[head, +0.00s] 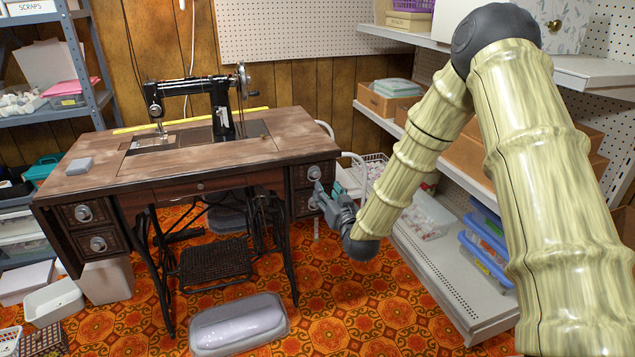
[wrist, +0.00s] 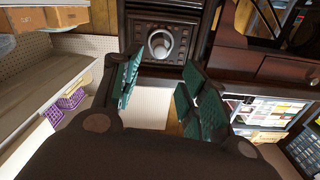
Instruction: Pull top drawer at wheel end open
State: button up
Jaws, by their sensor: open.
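The sewing table (head: 215,150) has a drawer stack at its right end, the end where the machine's handwheel (head: 243,80) sits. The top drawer (head: 302,173) there looks shut and has a pale round knob (head: 314,172). My gripper (head: 322,192) is in front of this stack, just below and right of the top knob, and partly hides the lower drawer. In the wrist view, which looks turned over, a dark carved drawer front shows its round knob (wrist: 160,43) beyond and roughly between my open green-padded fingers (wrist: 158,80). The fingers hold nothing and appear apart from the knob.
A black sewing machine (head: 195,98) and a small grey box (head: 79,166) are on the tabletop.

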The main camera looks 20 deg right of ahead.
aim_at(316, 176)
jog(key=w+b, duration=0.1)
jog(key=w, duration=0.3)
jog(key=w+b, duration=0.1)
jog(key=w, duration=0.4)
jog(key=shift+w+a, duration=0.2)
jog(key=shift+w, duration=0.1)
grip_shut()
